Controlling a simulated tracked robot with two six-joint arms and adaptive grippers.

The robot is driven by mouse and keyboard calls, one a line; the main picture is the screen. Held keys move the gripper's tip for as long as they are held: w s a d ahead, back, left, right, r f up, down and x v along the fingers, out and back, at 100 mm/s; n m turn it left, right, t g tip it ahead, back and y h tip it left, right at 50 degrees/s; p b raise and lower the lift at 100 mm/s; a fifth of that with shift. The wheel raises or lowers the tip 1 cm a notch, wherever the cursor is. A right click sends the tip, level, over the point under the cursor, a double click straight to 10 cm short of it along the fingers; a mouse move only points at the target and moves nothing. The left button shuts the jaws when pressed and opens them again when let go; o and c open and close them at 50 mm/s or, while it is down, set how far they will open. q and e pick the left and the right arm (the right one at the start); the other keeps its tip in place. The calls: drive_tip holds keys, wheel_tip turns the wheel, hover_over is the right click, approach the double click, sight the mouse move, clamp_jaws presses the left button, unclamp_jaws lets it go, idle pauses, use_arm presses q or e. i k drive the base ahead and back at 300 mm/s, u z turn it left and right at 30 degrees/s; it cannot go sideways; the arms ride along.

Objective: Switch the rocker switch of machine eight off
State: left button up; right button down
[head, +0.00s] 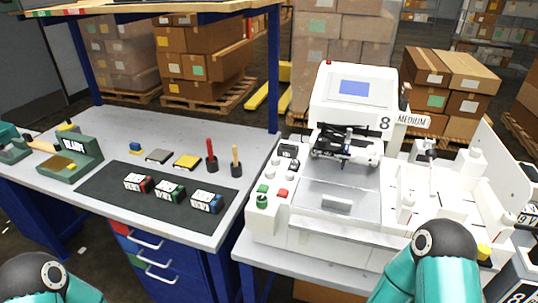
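My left arm (40,280) shows at the bottom left and my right arm (440,262) at the bottom right, in front of the machine's right side. Neither gripper shows.
Grey knobs, green buttons (262,201) and a red button (283,193) crowd the panel near the black part. The left bench holds a dark mat (112,196) with several small blocks, two upright handled tools and a green device (73,160). A blue post (273,70) stands between benches.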

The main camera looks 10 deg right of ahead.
sight(294, 164)
drive_tip(key=z, duration=1.3)
drive_tip(key=i, duration=0.1)
drive_tip(key=u, duration=2.55)
drive_tip(key=k, duration=2.15)
drive_tip(key=z, duration=0.4)
drive_tip(key=i, duration=1)
